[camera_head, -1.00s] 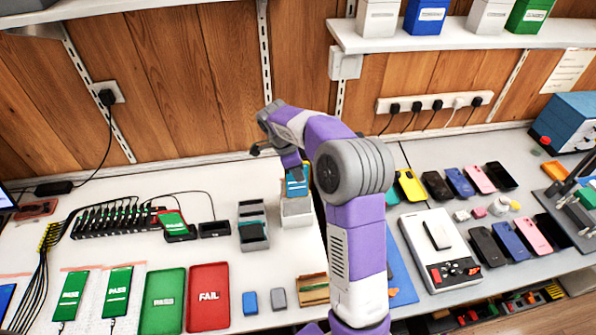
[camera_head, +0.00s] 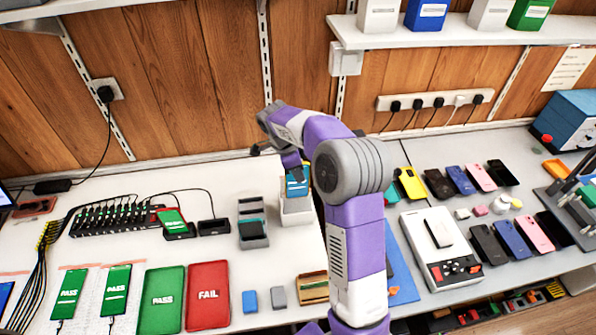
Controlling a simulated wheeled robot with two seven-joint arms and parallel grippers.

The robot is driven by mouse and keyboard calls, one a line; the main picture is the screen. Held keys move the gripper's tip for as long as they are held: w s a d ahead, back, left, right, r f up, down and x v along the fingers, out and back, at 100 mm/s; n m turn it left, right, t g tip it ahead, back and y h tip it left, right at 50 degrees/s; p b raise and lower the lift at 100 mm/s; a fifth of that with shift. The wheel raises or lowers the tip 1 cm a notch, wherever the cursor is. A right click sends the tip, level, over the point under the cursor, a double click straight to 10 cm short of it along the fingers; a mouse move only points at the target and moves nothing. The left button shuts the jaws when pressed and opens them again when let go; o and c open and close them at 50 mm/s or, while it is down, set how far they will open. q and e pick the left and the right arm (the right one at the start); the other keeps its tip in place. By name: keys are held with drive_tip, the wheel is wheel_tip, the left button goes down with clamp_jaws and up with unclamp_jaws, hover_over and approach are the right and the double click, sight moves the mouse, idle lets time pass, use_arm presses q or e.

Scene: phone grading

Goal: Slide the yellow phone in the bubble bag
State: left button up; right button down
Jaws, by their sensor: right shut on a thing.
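A yellow phone (camera_head: 410,184) lies at the back of the right-hand bench, just right of my right arm. My right gripper (camera_head: 295,170) reaches down at the back middle of the bench. It is shut on a small blue-faced item (camera_head: 297,187) with some orange or yellow on it, upright at the mouth of a white box (camera_head: 296,213). I cannot tell whether this item is a phone. My right arm hides part of the bench in the middle. I cannot make out the bubble bag. My left gripper is not in view.
Dark open trays (camera_head: 252,232) stand just left of the white box. Green PASS (camera_head: 163,298) and red FAIL (camera_head: 208,295) trays lie at the front left. Other phones (camera_head: 461,181) and a white tester (camera_head: 440,255) fill the right bench. A shelf (camera_head: 440,35) hangs above.

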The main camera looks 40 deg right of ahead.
idle(0.4)
drive_tip(key=b, duration=0.4)
hover_over(302, 196)
drive_tip(key=w, duration=0.1)
drive_tip(key=shift+a+f, duration=0.2)
drive_tip(key=shift+f, duration=1)
drive_tip(key=shift+a+f, duration=0.15)
drive_tip(key=shift+f, duration=1.05)
drive_tip(key=shift+f, duration=0.15)
drive_tip(key=shift+f+b, duration=0.9)
drive_tip(key=shift+f, duration=0.45)
drive_tip(key=c, duration=1)
unclamp_jaws()
drive_tip(key=shift+r, duration=0.1)
wheel_tip(302, 196, up, 7)
drive_tip(key=p, duration=0.5)
